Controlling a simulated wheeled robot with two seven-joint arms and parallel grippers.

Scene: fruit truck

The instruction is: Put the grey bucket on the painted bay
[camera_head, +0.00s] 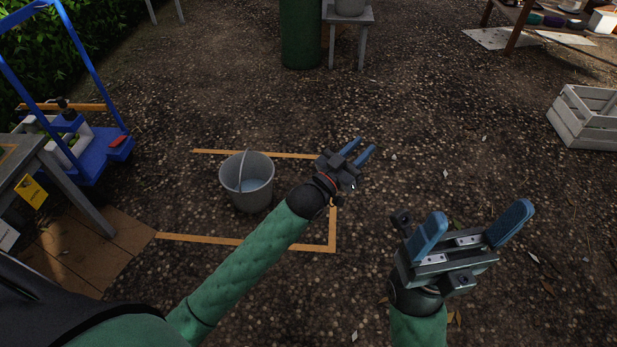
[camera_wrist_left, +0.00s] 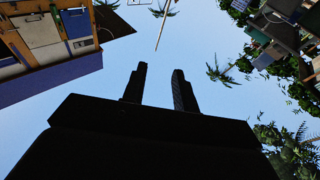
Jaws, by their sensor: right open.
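The grey bucket (camera_head: 247,187) stands upright on the ground in the head view, its handle across the rim. It is inside the orange outline of the painted bay (camera_head: 290,246), nearer the far line; its rim covers part of that line. My left gripper (camera_head: 365,149) is to the right of the bucket, apart from it and empty. Its fingers also show apart against the sky in the left wrist view (camera_wrist_left: 160,85). My right gripper (camera_head: 482,226) is open and empty, to the right of the bay. My left forearm passes in front of the bay's near right part.
A blue cart (camera_head: 95,155) and a grey table (camera_head: 50,175) stand at the left. A green barrel (camera_head: 300,35) and a small grey stool (camera_head: 350,16) are at the back. A pale wooden crate (camera_head: 590,118) lies at the right. The gravel between is clear.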

